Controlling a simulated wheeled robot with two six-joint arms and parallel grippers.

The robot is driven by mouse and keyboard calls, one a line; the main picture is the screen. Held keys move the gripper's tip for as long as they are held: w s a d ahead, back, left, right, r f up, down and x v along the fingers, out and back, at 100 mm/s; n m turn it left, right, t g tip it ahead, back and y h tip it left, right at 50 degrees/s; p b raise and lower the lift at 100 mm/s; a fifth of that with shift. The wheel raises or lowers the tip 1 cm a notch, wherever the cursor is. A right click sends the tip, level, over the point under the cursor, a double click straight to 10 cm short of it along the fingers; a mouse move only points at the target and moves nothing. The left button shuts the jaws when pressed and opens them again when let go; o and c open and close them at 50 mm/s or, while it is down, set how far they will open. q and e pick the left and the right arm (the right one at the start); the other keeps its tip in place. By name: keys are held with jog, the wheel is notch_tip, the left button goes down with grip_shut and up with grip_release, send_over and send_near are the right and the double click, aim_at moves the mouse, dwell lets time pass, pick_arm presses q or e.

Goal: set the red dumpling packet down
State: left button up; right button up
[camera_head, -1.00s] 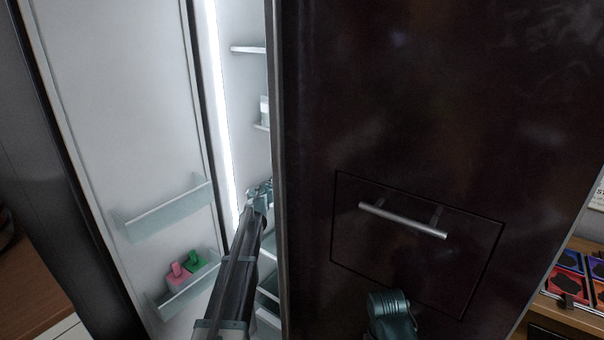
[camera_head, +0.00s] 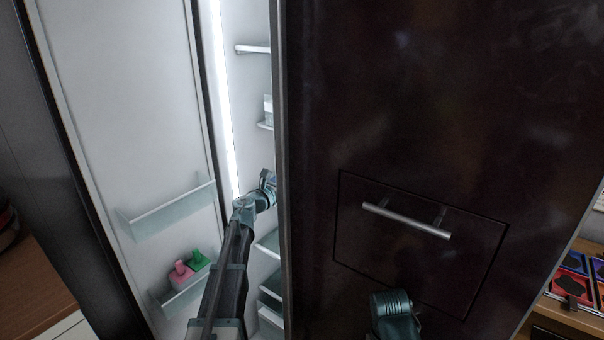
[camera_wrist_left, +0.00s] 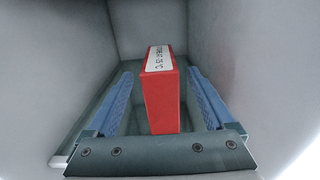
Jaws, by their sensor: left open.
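The red dumpling packet (camera_wrist_left: 161,98), a red box with a white label on its top, stands upright in the left wrist view. It is between the two blue fingers of my left gripper (camera_wrist_left: 161,75), with a gap on each side, so the gripper is open around it. In the head view my left arm reaches into the open fridge, and its hand and the packet are hidden behind the dark door. Part of my right arm shows at the bottom of the head view, but its gripper does not.
Pale walls close in on both sides of the packet in the left wrist view. The dark door (camera_head: 430,100) with a bar handle (camera_head: 405,220) stands right of my left arm. A door bin (camera_head: 185,294) holds a pink item (camera_head: 181,273) and a green item (camera_head: 197,261).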

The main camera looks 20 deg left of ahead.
pick_arm(q)
jog(key=v, duration=0.5)
dwell(0.5)
